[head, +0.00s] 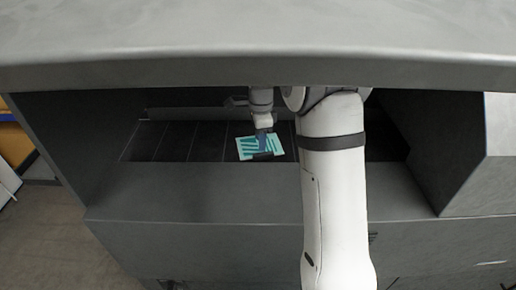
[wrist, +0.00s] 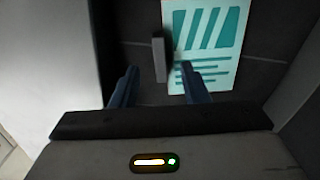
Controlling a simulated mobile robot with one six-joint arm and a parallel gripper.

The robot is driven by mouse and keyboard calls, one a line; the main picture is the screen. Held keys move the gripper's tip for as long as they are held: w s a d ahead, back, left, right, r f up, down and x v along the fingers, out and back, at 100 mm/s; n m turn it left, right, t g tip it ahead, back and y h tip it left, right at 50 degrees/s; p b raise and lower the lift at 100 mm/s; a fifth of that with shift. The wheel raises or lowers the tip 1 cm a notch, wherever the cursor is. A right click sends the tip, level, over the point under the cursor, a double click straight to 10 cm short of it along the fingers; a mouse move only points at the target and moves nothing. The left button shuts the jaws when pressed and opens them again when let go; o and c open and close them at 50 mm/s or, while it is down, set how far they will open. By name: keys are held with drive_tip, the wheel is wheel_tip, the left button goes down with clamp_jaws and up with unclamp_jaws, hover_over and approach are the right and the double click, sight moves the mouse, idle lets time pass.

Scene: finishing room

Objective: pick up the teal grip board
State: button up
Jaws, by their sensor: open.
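The teal grip board (head: 246,144) is a pale panel with darker teal stripes, lying on the dark floor of a grey recess. In the wrist view the board (wrist: 205,48) shows at upper right, with a grey upright bar (wrist: 159,57) along its left edge; I cannot tell for sure whether the bar is fixed to it. My gripper (head: 263,146) is over the board and hides part of it. In the wrist view the two blue fingers of my gripper (wrist: 158,67) are apart, one on either side of the bar's near end, with nothing clamped. Whether they touch it is unclear.
A thick grey top (head: 200,45) overhangs the recess. A grey front ledge (head: 190,205) and side walls bound it. A pale wall (wrist: 45,70) stands close on the left in the wrist view. Dark floor panels (head: 185,140) left of the board are bare.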

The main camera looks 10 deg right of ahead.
sight(259, 154)
drive_tip(key=f, duration=0.1)
drive_tip(key=f+p, duration=0.1)
drive_tip(key=f, duration=0.3)
drive_tip(key=shift+a+f, duration=0.2)
drive_tip(key=shift+a, duration=0.05)
drive_tip(key=shift+c, duration=0.2)
clamp_jaws()
